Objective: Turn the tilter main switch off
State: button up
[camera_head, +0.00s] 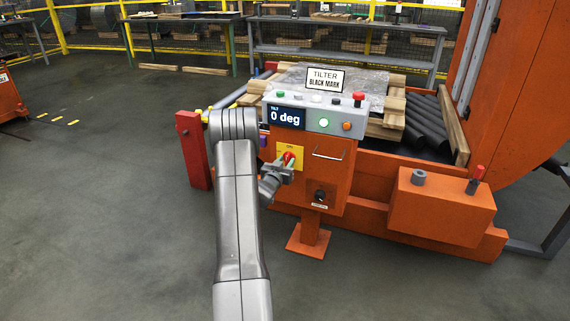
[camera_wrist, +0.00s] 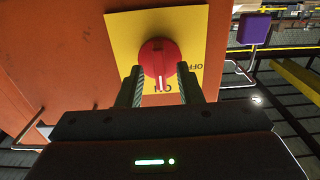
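The tilter main switch is a red rotary knob (camera_wrist: 158,60) on a yellow plate (camera_wrist: 120,30) on the orange control cabinet. In the wrist view the plate's lettering looks upside down, with ON below the knob and OFF to its right. The knob's pale pointer line points down at ON. My gripper (camera_wrist: 160,92) faces the plate, its two fingers apart on either side of the knob. No firm contact with the knob is visible. In the head view my gripper (camera_head: 283,168) is at the red knob (camera_head: 289,158) and partly covers it and the yellow plate (camera_head: 290,150).
A bar handle (camera_head: 328,153) and a black knob (camera_head: 320,195) are to the right. A red post (camera_head: 193,150) stands left.

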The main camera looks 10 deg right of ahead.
grip_shut()
jog(key=n+p, duration=0.1)
jog(key=n, duration=0.3)
jog(key=shift+a+n, duration=0.1)
jog(key=shift+n, duration=0.3)
jog(key=shift+w+a+f+n+p, duration=0.15)
jog(key=shift+n+p, duration=0.6)
jog(key=shift+n, duration=2.5)
jog(key=shift+f+n+p, duration=0.1)
jog(key=shift+n+p, duration=0.65)
jog(key=shift+n, duration=2.5)
